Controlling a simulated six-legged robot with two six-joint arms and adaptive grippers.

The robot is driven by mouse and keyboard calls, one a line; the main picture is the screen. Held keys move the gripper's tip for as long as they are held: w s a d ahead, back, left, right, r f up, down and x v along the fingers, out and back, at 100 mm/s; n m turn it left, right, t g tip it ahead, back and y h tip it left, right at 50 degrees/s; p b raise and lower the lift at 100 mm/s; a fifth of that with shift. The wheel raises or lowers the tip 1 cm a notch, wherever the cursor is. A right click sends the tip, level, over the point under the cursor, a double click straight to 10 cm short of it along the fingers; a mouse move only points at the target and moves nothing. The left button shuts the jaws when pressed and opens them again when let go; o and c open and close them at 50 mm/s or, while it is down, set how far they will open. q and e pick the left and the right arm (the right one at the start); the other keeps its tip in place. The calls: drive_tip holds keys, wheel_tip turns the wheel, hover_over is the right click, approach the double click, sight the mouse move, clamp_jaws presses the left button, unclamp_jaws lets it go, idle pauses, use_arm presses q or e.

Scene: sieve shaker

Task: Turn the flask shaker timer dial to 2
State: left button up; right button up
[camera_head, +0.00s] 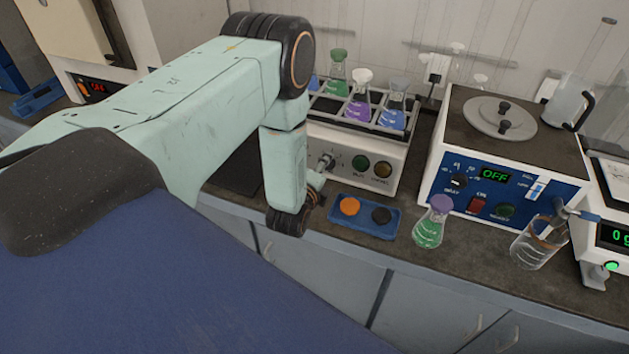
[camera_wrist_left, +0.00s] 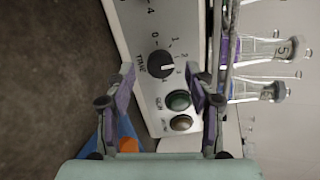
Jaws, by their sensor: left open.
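The flask shaker (camera_head: 342,135) is a white box with a rack of flasks on top. Its panel (camera_wrist_left: 137,25) fills the middle of the left wrist view. The black timer dial (camera_wrist_left: 161,64) has a pale pointer line and numbers around it; the pointer faces roughly right in that view, and the exact number is hard to tell. My left gripper (camera_wrist_left: 161,72) is open, its two fingers on either side of the dial, with no clear contact visible. In the head view my left gripper (camera_head: 319,176) is in front of the panel and partly covers the dial. My right gripper is not in view.
A green button (camera_wrist_left: 178,100) and an amber one (camera_wrist_left: 181,123) sit beside the dial. A blue tray (camera_head: 364,215) with orange and black stoppers lies below.

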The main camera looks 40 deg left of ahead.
use_arm(q)
drive_tip(key=v, duration=0.9)
drive_tip(key=shift+s, duration=0.25)
drive_tip(key=shift+r, duration=0.1)
